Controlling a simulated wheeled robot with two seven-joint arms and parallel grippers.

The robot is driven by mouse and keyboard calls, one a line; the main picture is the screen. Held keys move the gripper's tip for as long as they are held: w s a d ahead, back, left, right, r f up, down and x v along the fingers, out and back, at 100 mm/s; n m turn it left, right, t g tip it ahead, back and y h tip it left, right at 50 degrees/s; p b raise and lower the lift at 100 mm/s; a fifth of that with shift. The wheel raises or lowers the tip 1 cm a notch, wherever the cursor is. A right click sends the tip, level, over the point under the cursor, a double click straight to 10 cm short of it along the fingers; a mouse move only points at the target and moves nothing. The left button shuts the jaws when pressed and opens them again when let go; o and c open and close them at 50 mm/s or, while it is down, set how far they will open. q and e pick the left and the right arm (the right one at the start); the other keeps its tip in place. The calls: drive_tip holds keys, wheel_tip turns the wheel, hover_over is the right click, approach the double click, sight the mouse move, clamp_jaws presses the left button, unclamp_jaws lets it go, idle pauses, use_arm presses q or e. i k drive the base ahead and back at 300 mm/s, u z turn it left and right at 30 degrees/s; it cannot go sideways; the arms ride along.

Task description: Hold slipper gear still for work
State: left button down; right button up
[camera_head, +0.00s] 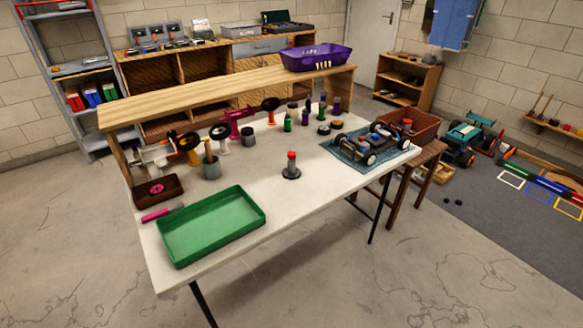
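I cannot tell for sure which thing is the slipper gear. A small upright post with a red top (291,163) stands on a dark round base in the middle of the white table (300,210). A pink toothed-looking piece (156,189) lies in a small dark brown box (172,192) at the table's left end. Neither of my grippers shows in the head view.
An empty-looking green tray (258,193) lies at the front left, near a pink-handled tool (155,214). Bottles, wheels and holders line the back edge. A reddish-brown crate (428,126) stands right of the car. The table's front middle is clear.

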sight(290, 155)
drive_tip(key=z, duration=1.4)
drive_tip(key=i, duration=2.55)
drive_tip(key=u, duration=2.8)
